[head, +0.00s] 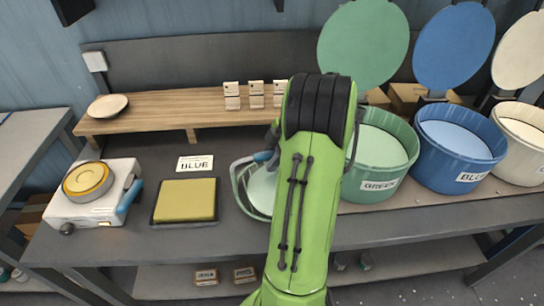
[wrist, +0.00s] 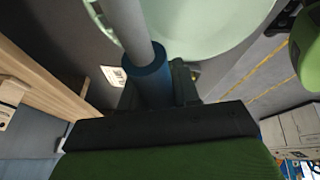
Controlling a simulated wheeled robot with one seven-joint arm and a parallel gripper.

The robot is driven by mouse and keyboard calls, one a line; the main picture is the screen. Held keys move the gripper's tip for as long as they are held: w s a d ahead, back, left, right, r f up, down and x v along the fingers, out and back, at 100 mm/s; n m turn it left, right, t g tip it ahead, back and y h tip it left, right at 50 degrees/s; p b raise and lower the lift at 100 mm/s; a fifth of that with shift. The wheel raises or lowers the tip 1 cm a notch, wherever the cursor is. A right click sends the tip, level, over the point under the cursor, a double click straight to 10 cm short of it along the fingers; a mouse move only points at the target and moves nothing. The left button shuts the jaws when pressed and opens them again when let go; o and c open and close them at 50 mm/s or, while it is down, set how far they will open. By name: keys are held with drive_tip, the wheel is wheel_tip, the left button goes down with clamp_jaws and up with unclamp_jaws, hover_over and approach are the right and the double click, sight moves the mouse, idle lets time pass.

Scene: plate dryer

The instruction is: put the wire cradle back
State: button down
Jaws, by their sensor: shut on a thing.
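The wire cradle (head: 237,185) shows in the head view just left of my arm, with part of its blue handle (head: 264,156) in sight. A pale green dish (head: 262,188) appears within its wire loop; my arm hides the right side. In the wrist view the cradle's grey rod (wrist: 126,25) runs into the blue grip (wrist: 150,82). My gripper (wrist: 155,92) is shut on that grip. The pale green dish (wrist: 205,25) fills the top of this view. I cannot tell whether the cradle touches the bench.
A white hot plate (head: 95,212) with a yellow-topped disc and a blue handle stands left. Green (head: 378,165), blue (head: 455,160) and cream tubs stand right, lids raised. A wooden shelf (head: 170,108) runs behind.

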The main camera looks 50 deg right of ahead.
drive_tip(key=shift+f+b, duration=0.4)
drive_tip(key=shift+f, duration=0.5)
idle(0.4)
drive_tip(key=c, duration=0.7)
unclamp_jaws()
drive_tip(key=shift+c, duration=0.2)
drive_tip(key=p+v, duration=0.7)
drive_tip(key=v, duration=0.8)
drive_tip(key=shift+s+r, duration=0.15)
drive_tip(key=shift+r, duration=0.2)
drive_tip(key=shift+d, duration=0.15)
